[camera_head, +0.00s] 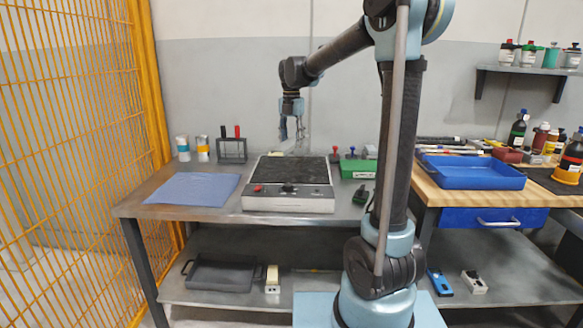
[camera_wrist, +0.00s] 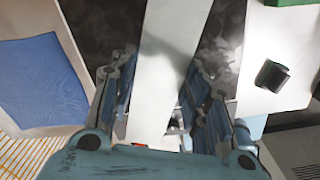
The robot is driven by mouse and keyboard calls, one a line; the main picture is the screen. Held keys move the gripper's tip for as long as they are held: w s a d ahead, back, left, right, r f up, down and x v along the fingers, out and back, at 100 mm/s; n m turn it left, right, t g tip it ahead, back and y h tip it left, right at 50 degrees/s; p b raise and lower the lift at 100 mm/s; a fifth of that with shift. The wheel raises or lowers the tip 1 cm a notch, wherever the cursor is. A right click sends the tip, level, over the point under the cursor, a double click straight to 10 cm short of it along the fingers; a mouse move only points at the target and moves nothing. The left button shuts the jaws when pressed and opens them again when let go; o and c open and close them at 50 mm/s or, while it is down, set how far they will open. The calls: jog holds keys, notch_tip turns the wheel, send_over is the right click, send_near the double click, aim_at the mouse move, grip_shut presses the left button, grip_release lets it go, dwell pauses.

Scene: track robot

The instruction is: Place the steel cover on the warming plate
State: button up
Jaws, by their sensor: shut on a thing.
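The warming plate (camera_head: 291,171) is a low pale unit with a black top and a red knob, standing on the left bench. Its dark top also shows in the wrist view (camera_wrist: 98,38). My gripper (camera_head: 292,138) hangs above the back of the plate, pointing down. In the wrist view my gripper (camera_wrist: 160,100) is shut on a long pale flat piece, which I take for the steel cover (camera_wrist: 165,65). It runs between the fingers and hides the middle of the plate. In the head view it is too small to make out clearly.
A blue cloth (camera_head: 193,189) lies left of the plate. A rack (camera_head: 231,150) and two canisters (camera_head: 203,149) stand behind it. A green box (camera_head: 357,168) and a dark small item (camera_head: 361,194) are to the right. A yellow mesh fence (camera_head: 72,130) bounds the left.

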aim_at(292, 168)
jog(key=shift+f, duration=4.4)
jog(key=o, duration=1.2)
jog(key=shift+c, duration=0.2)
